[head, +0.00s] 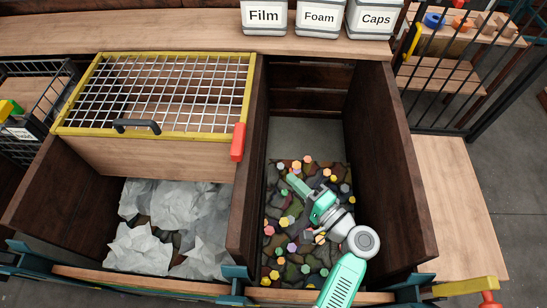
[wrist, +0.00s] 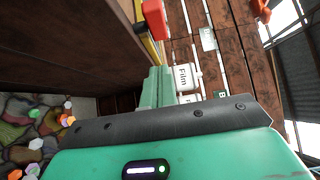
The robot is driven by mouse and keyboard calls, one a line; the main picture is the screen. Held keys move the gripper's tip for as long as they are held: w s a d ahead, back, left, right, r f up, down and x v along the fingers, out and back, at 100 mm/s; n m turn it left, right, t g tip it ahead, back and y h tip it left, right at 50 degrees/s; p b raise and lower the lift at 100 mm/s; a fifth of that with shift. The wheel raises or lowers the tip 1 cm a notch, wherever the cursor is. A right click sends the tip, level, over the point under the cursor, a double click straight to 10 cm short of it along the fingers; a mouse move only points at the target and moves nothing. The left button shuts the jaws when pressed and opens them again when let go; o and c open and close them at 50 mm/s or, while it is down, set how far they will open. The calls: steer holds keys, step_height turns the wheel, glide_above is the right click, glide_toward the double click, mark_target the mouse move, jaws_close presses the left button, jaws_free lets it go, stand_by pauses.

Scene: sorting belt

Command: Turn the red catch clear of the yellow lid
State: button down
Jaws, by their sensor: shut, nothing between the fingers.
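The yellow lid (head: 148,134) is a yellow frame with wire mesh and a dark handle (head: 137,126). It lies flat over the back of the left bin. The red catch (head: 238,142) sits at the lid's front right corner, its upper end overlapping the frame in the picture. In the wrist view the red catch (wrist: 155,18) is at the top, beyond my fingers, with a strip of yellow beside it. My gripper (head: 292,180) is shut and empty, over the right bin, right of and nearer than the catch, apart from it.
A dark wooden divider (head: 245,215) stands between my gripper and the left bin, which holds crumpled white sheets (head: 180,205). Small coloured pieces (head: 283,222) cover the right bin's floor. Labelled tubs, including Film (head: 264,17), stand on the back ledge. A black rack (head: 450,75) is at right.

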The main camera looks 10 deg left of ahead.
steer(key=shift+a, duration=0.15)
glide_toward(243, 146)
steer(key=x, duration=0.5)
steer(key=shift+w+f, duration=0.15)
steer(key=shift+w, duration=0.15)
steer(key=shift+a, duration=0.3)
steer(key=shift+d, duration=0.1)
